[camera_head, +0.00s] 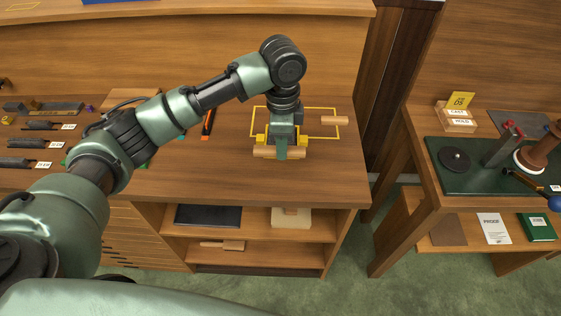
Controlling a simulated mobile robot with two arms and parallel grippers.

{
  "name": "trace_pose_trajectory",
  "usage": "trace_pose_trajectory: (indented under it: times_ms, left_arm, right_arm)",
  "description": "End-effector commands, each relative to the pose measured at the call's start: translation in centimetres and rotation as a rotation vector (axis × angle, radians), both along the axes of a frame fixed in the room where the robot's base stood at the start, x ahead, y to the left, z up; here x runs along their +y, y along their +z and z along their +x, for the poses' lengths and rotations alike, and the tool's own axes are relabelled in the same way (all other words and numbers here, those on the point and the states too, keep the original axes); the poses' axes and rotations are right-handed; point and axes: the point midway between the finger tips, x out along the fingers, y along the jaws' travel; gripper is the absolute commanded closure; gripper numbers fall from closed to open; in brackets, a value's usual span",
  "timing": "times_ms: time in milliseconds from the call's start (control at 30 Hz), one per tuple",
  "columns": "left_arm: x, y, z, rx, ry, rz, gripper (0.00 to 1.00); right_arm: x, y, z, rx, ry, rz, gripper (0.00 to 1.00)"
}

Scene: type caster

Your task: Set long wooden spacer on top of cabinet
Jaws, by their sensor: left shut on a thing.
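My left gripper (281,147) is over the front part of the cabinet top (230,180). It is shut on a light wooden bar, the long wooden spacer (296,153), which lies crosswise under the gripper with both ends showing. The gripper hides its middle. The spacer is at the front edge of a yellow outlined rectangle (339,137) on the cabinet top. I cannot tell whether the spacer touches the surface. A shorter wooden piece (335,120) lies at the rectangle's right side. My right gripper is not in view.
Several labelled dark tools (35,143) lie at the left of the top, and an orange-and-black tool (208,122) lies left of the rectangle. Open shelves (262,229) below hold a dark flat item (208,216). A second table (418,175) stands right, across a gap.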

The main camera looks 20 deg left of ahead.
Motion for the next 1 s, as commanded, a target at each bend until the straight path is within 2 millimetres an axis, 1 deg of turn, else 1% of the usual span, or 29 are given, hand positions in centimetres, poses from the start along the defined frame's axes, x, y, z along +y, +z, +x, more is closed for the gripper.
trace_pose_trajectory:
  times_ms: [33, 100, 200, 333, 500, 600, 767, 967, 1000]
  left_arm:
    - [0.1, -1.1, -0.1, 0.004, 0.001, 0.002, 1.00]
    - [0.0, -2.3, -0.1, 0.002, 0.000, 0.000, 1.00]
    - [0.0, -3.5, 0.0, 0.000, 0.000, 0.001, 1.00]
    - [0.0, -4.5, 0.0, 0.001, 0.000, 0.001, 1.00]
    - [0.0, -7.0, 0.0, 0.001, 0.000, 0.001, 1.00]
    - [0.0, -8.0, 0.0, 0.001, -0.001, 0.001, 1.00]
    - [0.0, -8.2, 0.0, -0.002, -0.001, 0.001, 1.00]
    - [0.0, -8.4, 0.0, -0.001, -0.001, 0.000, 1.00]
    - [0.0, -8.5, 0.0, -0.001, 0.000, 0.000, 0.75]
  right_arm:
    - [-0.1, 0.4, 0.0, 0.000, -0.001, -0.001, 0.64]
    - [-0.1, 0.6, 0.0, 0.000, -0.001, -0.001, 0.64]
    - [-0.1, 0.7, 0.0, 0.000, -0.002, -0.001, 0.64]
    - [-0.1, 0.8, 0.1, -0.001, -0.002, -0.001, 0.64]
    - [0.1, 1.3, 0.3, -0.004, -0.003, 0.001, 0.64]
    - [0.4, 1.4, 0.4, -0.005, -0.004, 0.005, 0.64]
    - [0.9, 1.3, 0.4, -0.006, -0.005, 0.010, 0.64]
    - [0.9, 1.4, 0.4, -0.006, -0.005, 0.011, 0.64]
    - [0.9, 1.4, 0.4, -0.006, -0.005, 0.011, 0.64]
